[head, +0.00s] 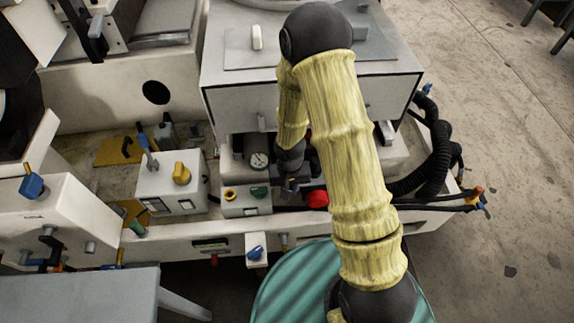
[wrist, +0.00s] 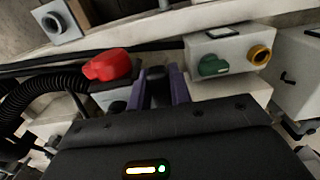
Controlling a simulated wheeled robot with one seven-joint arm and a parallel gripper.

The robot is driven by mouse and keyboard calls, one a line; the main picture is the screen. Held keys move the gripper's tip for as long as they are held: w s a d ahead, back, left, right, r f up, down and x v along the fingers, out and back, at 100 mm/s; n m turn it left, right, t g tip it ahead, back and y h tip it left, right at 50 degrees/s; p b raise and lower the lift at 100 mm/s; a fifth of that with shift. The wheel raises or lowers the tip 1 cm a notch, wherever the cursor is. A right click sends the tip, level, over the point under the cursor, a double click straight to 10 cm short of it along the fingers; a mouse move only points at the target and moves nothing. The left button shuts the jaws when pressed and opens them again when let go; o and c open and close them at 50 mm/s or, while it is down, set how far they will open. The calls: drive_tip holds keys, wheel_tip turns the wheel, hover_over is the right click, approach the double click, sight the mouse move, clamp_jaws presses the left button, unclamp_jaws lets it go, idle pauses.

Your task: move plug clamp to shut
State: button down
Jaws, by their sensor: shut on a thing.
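My gripper (head: 289,187) is low among the fixtures at the front of the machine, largely hidden by my own arm in the head view. In the wrist view its two purple fingers (wrist: 164,90) are shut on a dark upright part (wrist: 156,86), which I take for the plug clamp's handle. The rest of the clamp is hidden behind the gripper body, so its angle cannot be told. A red knob (wrist: 107,66) is just left of the fingers in the wrist view; in the head view the red knob (head: 318,199) is just right of the gripper.
A white box with a green knob (wrist: 211,65) and a yellow ring button (wrist: 260,54) stands close by. A dial gauge (head: 258,160) is left of the gripper. A white box with a yellow knob (head: 181,174) is farther left. Black ribbed hoses (head: 437,165) curve at the right.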

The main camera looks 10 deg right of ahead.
idle(0.3)
drive_tip(key=a+m, duration=0.2)
drive_tip(key=m, duration=0.1)
drive_tip(key=shift+w+a+m, duration=0.1)
drive_tip(key=shift+w+m, duration=0.1)
drive_tip(key=shift+m, duration=0.1)
drive_tip(key=shift+w+a+m, duration=0.3)
drive_tip(key=shift+a+m, duration=0.2)
drive_tip(key=shift+m, duration=0.4)
drive_tip(key=shift+w+a+m, duration=0.25)
drive_tip(key=shift+a+m, duration=0.25)
drive_tip(key=shift+m, duration=0.4)
